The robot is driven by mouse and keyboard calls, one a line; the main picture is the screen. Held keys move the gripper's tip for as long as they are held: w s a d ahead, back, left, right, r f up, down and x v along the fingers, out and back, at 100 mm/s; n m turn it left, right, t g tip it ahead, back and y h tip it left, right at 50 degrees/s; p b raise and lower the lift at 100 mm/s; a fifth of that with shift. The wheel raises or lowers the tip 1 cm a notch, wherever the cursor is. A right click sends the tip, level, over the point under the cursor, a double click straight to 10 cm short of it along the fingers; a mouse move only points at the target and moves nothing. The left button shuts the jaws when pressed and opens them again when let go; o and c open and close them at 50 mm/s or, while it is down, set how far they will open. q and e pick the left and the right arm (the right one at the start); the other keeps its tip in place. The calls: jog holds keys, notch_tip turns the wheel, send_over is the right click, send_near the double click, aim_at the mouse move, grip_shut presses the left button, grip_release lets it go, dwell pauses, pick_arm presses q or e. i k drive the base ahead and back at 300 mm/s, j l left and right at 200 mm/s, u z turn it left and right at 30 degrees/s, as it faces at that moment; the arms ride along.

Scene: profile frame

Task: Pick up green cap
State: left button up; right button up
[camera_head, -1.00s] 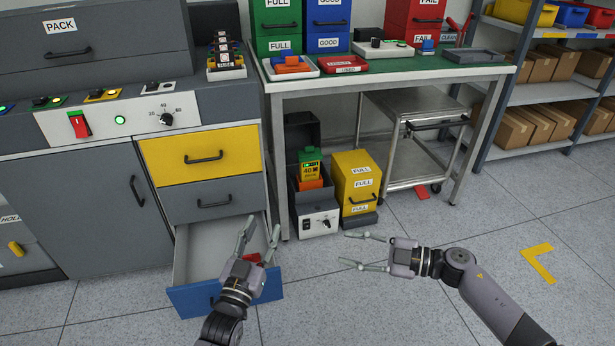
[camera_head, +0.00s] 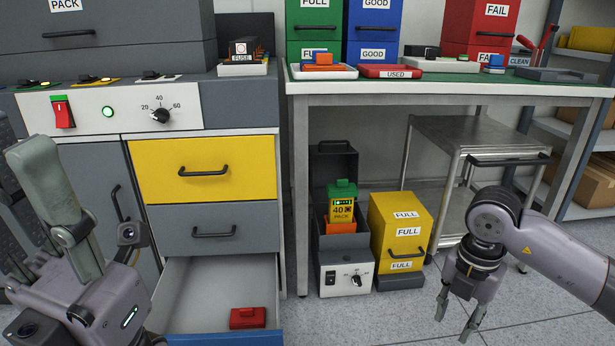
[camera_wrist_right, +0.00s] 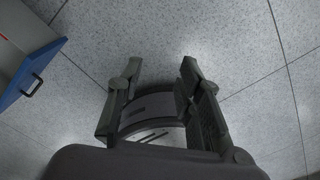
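The green cap (camera_head: 342,189) sits on top of a yellow 40 PACK block (camera_head: 343,209), which stands upright in an open grey box (camera_head: 328,243) under the workbench. My right gripper (camera_head: 455,321) hangs fingers-down to the right of the box, apart from it. It is open and empty; the right wrist view shows only floor between its fingers (camera_wrist_right: 155,82). My left gripper (camera_head: 22,145) is large and close at the left edge, partly cut off. Its fingers are apart, with nothing seen between them. It is well left of the cap.
A yellow FULL container (camera_head: 402,230) stands just right of the box. A blue-fronted drawer (camera_head: 205,290) is open at left with a red item (camera_head: 248,318) inside. A metal cart (camera_head: 480,135) and the bench leg (camera_head: 301,200) flank the space. Floor in front is clear.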

aim_at(343, 188)
jog(key=i+l+u, duration=0.65)
jog(key=l, duration=0.25)
jog(key=i+l+u, duration=0.2)
jog(key=l, duration=0.15)
jog(key=i+l+u, duration=0.2)
jog(key=l, duration=0.2)
jog(key=l+u, duration=0.25)
jog(key=l, duration=0.15)
jog(key=l+u, duration=0.2)
jog(key=l, duration=0.2)
jog(key=i+l+u, duration=0.2)
jog(key=l, duration=0.25)
jog(key=k, duration=0.1)
